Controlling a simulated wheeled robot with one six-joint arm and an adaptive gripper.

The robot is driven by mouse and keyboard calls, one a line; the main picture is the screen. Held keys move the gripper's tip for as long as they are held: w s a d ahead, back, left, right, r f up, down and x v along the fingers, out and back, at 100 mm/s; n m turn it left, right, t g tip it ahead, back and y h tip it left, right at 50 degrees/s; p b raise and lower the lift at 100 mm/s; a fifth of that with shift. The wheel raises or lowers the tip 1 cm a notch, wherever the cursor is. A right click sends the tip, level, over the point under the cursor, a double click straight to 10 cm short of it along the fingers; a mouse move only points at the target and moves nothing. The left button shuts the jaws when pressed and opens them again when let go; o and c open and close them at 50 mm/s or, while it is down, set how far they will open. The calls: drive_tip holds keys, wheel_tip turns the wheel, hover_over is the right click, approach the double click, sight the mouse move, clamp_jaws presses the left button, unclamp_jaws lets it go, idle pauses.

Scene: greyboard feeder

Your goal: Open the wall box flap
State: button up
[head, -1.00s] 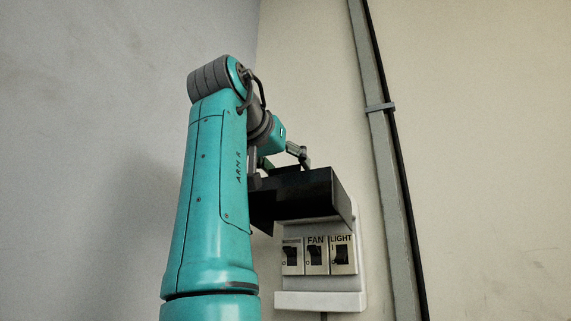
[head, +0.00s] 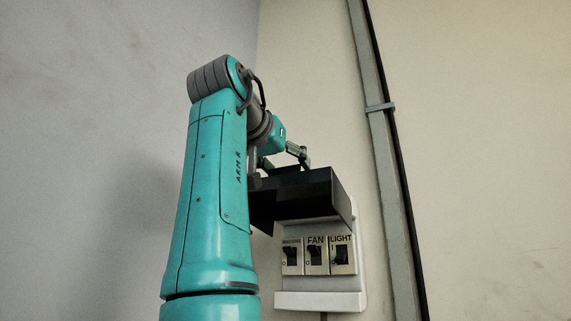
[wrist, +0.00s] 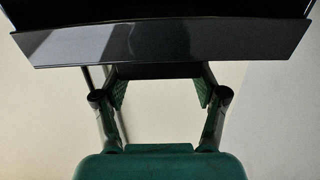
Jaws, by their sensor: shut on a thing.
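The wall box (head: 320,300) is a pale box on the wall with a dark glossy flap (head: 305,195). The flap is raised and juts out from the top of the box, with the switches below it uncovered. In the wrist view the flap (wrist: 165,42) spans the top of the picture. My gripper (head: 279,168) is at the flap's upper side, partly hidden by my arm. In the wrist view my gripper (wrist: 160,84) has its two fingers on either side of a dark part at the flap's edge, shut on it. The exact contact is hard to see.
Three switches sit in the box; the middle switch (head: 315,256) is marked FAN and the right switch (head: 342,256) LIGHT. A grey vertical conduit (head: 385,150) with a dark cable runs right of the box. The wall farther right is bare.

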drive_tip(key=shift+w+f, duration=0.1)
drive_tip(key=o, duration=1.6)
drive_tip(key=shift+w, duration=0.1)
drive_tip(key=shift+c, duration=0.2)
drive_tip(key=shift+o, duration=0.7)
